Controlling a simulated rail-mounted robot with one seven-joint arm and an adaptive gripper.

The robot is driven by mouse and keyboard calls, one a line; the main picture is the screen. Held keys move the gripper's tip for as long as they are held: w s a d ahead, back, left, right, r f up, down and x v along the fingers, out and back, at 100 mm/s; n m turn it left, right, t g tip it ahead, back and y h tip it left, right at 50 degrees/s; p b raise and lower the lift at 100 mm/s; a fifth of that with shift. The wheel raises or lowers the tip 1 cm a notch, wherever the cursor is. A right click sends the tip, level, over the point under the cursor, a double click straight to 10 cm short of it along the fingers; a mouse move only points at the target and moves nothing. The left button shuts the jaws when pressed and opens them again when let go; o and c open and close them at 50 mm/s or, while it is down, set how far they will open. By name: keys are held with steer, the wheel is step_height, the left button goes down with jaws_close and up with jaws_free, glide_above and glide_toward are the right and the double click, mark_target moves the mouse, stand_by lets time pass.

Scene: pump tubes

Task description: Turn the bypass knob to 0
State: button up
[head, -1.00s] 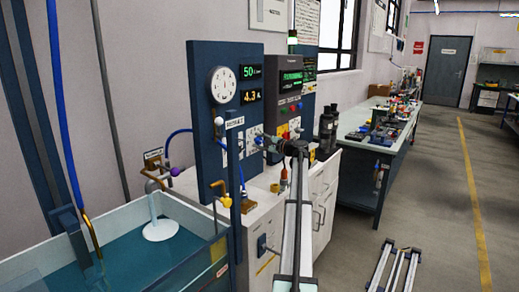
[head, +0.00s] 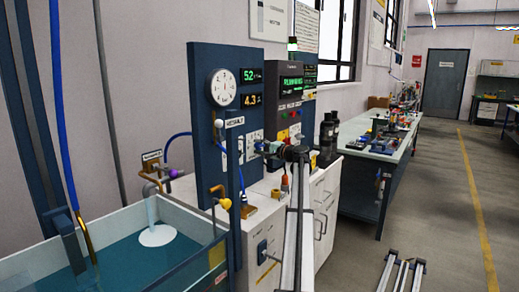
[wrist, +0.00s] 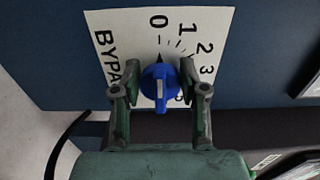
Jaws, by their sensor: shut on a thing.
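The blue bypass knob (wrist: 160,88) shows in the wrist view on a white plate (wrist: 110,20) with BYPASS partly visible and a number scale. A black triangle above the knob points at the 0 mark. A pale bar runs down the knob's face. My gripper (wrist: 160,76) is shut on the knob, with one finger at its left and one at its right. The fingers cover part of the lettering and scale. In the head view my gripper (head: 262,147) reaches the dark blue panel (head: 205,150); the knob is hidden there.
The panel carries a round gauge (head: 223,87) and two displays, 52 in green (head: 250,75) and 4.3 in yellow (head: 251,99). A water tank (head: 110,250) stands at the left. A white cabinet (head: 265,235) stands under the panel.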

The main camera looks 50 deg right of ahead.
steer(key=shift+w+r, duration=0.1)
steer(key=o, duration=1.1)
steer(key=shift+o, duration=0.2)
steer(key=s, duration=1.2)
steer(key=shift+d, duration=0.2)
